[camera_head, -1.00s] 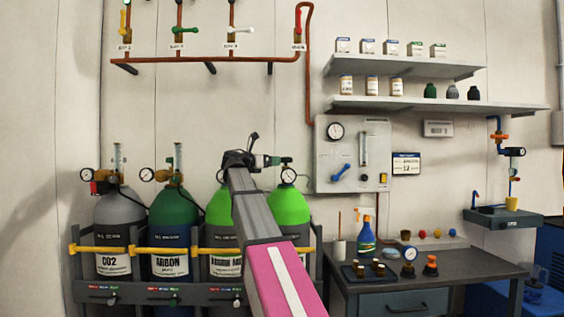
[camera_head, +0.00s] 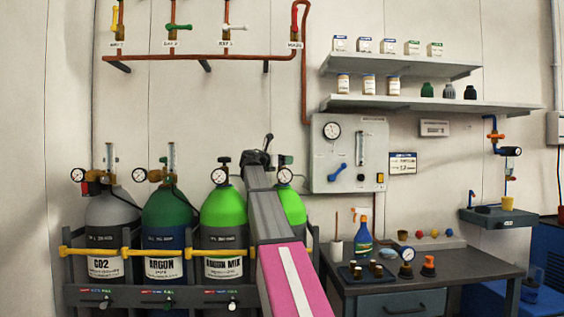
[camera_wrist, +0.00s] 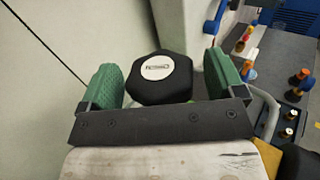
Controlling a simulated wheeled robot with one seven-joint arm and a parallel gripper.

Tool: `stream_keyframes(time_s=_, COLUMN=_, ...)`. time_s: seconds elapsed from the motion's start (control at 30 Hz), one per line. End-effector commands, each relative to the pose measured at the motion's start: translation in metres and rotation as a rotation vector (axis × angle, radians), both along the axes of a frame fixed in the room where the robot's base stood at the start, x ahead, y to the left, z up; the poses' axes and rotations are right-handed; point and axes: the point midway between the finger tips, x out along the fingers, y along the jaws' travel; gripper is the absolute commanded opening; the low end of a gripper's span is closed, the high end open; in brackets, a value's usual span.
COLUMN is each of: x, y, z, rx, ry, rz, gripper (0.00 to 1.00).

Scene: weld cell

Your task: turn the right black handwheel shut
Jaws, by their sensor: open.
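A black handwheel (camera_wrist: 147,88) with a white round label on its cap sits between my gripper's two green finger pads in the wrist view. My gripper (camera_wrist: 163,84) is open around it. The left pad is very close to the wheel, touching or nearly so; a small gap shows at the right pad. In the head view my gripper (camera_head: 268,158) is at the top of the rightmost bright green cylinder (camera_head: 291,208) and hides that cylinder's handwheel. The other black handwheel (camera_head: 224,160) is in plain view on the Argon Mix cylinder (camera_head: 222,205) to the left.
A pressure gauge (camera_head: 285,176) is close to my gripper. Grey CO2 (camera_head: 112,212) and dark green argon (camera_head: 167,212) cylinders stand left behind a yellow bar (camera_head: 190,253). A wall panel (camera_head: 325,170) and a workbench (camera_head: 440,263) with small items are to the right.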

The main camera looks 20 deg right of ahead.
Motion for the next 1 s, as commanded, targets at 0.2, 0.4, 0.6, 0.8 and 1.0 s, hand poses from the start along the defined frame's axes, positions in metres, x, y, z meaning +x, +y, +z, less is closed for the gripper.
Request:
stream_keyframes(time_s=0.2, x=0.0015, y=-0.0040, z=0.0000, rx=0.000, ry=0.000, rz=0.000, gripper=0.88)
stream_keyframes(time_s=0.4, x=0.0014, y=-0.0038, z=0.0000, rx=0.000, ry=0.000, rz=0.000, gripper=0.69)
stream_keyframes(time_s=0.6, x=0.0013, y=-0.0036, z=0.0000, rx=0.000, ry=0.000, rz=0.000, gripper=0.39)
stream_keyframes(time_s=0.8, x=0.0020, y=-0.0035, z=0.0000, rx=0.001, ry=0.000, rz=-0.020, gripper=0.39)
stream_keyframes(time_s=1.0, x=0.0039, y=-0.0029, z=0.0008, rx=0.002, ry=0.000, rz=-0.101, gripper=0.39)
